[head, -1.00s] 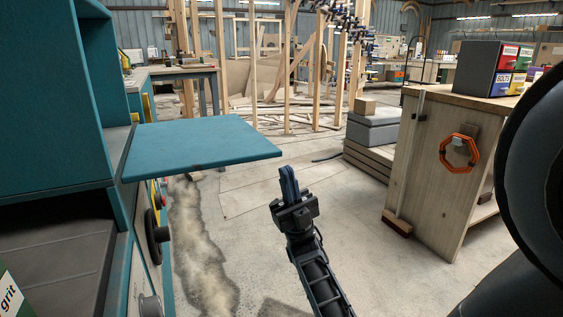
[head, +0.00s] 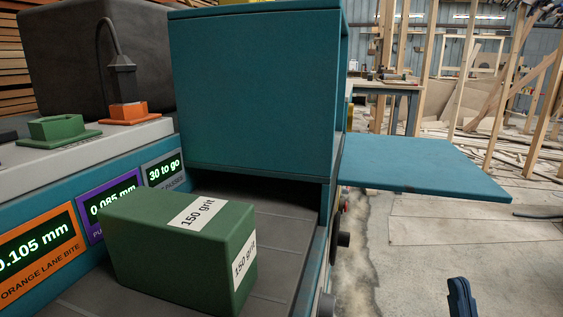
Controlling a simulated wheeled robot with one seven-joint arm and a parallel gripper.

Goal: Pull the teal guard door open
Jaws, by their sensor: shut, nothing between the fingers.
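The teal guard door (head: 420,166) is a flat panel that juts out level from the right side of the teal machine housing (head: 255,90), over open floor. It looks swung out from the housing. My gripper (head: 461,298) shows only as its dark blue fingertips at the bottom right edge. The fingers are shut together and hold nothing. They are below the door in the picture and apart from it. The rest of my gripper is out of view.
A green block (head: 180,250) labelled 150 grit sits on the machine's grey bed (head: 285,215). Dark knobs (head: 343,240) stick out from the machine's right side. Lit readouts (head: 110,205) line its left. Clear concrete floor (head: 400,260) lies right of the machine; timber framing stands behind.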

